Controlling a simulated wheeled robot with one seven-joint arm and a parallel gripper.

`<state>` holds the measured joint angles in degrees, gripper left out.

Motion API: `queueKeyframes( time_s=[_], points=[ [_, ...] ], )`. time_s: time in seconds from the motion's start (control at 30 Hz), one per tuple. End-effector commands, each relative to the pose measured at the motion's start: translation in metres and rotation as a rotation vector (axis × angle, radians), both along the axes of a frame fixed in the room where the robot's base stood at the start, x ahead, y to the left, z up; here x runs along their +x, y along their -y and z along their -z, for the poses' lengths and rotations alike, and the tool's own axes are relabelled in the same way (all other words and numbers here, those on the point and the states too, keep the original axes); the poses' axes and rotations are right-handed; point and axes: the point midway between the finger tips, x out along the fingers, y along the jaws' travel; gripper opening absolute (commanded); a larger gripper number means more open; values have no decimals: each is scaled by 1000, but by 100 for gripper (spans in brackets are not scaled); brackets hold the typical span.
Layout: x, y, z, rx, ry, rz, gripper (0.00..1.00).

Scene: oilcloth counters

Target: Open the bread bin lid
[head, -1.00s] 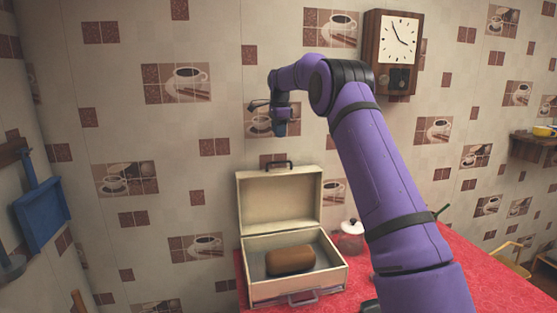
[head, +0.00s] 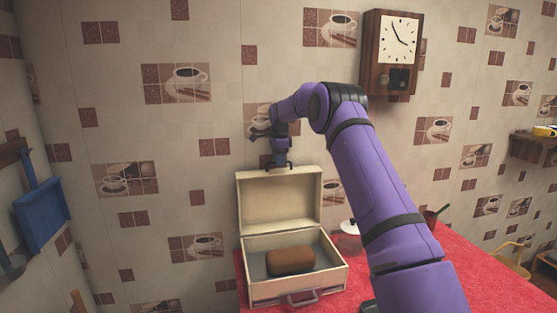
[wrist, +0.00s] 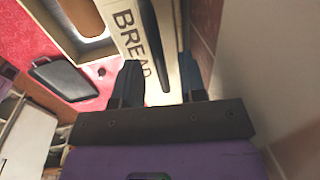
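The cream bread bin (head: 300,288) stands on the red counter, with its lid (head: 278,203) swung up and leaning back near the wall. A brown loaf (head: 291,261) lies inside. My gripper (head: 279,164) is at the lid's top edge, pointing down, by the lid's dark handle. In the wrist view, the lid (wrist: 127,25) shows the word BREAD. The dark handle (wrist: 152,40) lies between the two spread fingers of my gripper (wrist: 158,68). The fingers look apart from it; contact cannot be made out.
The red patterned counter (head: 435,275) extends right of the bin. A white-lidded jar (head: 349,227) stands beside the bin, partly behind my arm. The tiled wall is close behind the lid. A wall clock (head: 391,52) hangs above, and a blue dustpan (head: 42,208) hangs at left.

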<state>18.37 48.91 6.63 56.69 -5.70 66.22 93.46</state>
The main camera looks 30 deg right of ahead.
Motion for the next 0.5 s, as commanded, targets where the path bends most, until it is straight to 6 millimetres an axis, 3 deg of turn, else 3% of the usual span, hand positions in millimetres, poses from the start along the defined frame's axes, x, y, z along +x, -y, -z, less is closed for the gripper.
queueKeyframes(
  time_s=[0.33,0.37,0.5],
  points=[
    [1,0,4,0,0,0,38],
    [1,0,4,0,0,0,36],
    [1,0,4,0,0,0,4]
  ],
)
